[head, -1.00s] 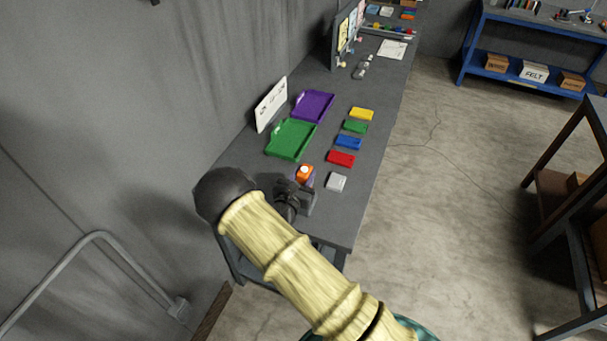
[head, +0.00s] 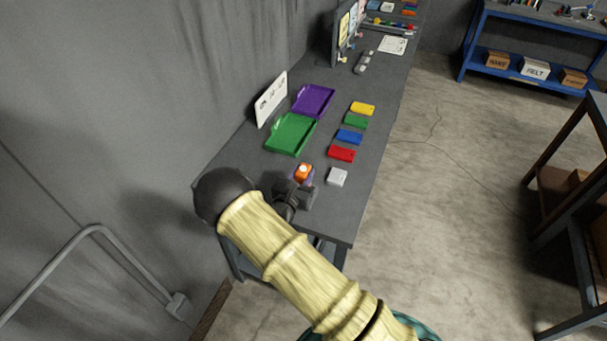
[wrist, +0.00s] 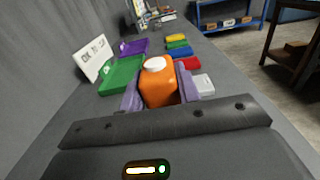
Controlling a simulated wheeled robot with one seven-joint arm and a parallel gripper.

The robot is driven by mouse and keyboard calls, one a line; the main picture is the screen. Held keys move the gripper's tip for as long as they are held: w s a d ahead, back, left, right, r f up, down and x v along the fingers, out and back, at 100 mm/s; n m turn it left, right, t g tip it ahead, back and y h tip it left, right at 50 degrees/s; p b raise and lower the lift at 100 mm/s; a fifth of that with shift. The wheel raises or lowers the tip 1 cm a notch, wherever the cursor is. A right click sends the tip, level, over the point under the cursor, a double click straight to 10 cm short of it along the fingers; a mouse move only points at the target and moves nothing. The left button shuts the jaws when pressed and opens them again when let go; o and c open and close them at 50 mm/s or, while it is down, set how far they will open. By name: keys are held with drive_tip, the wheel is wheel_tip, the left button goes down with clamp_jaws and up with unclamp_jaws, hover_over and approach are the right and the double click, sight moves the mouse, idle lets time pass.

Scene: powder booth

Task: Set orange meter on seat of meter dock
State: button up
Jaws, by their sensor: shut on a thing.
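The orange meter (head: 303,172) has a round white top and is upright at the near end of the grey bench. It also shows in the wrist view (wrist: 158,85). My gripper (head: 301,180) is shut on it, with a purple finger on each side in the wrist view (wrist: 160,96). The underside of the meter is hidden, so I cannot tell whether it touches the bench. I cannot make out the meter dock for sure; a slim grey item (head: 364,62) lies farther along the bench.
A green tray (head: 291,134) and a purple tray (head: 313,101) lie beyond the meter, beside a white sign (head: 271,99). A row of white (head: 337,177), red (head: 341,153), blue, green and yellow blocks runs along the right. Bare bench lies between trays and blocks.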

drive_tip(key=shift+w+d+f+b, duration=0.15)
drive_tip(key=shift+d+f+b, duration=0.2)
drive_tip(key=shift+f, duration=0.25)
idle(0.4)
drive_tip(key=shift+a+f+b, duration=0.1)
drive_tip(key=shift+f+b, duration=0.5)
drive_tip(key=shift+f, duration=0.1)
idle(0.9)
drive_tip(key=o, duration=1.1)
drive_tip(key=shift+o, duration=0.2)
drive_tip(key=b+v, duration=0.5)
drive_tip(key=v, duration=1.2)
drive_tip(key=shift+s, duration=0.25)
drive_tip(key=shift+r, duration=0.1)
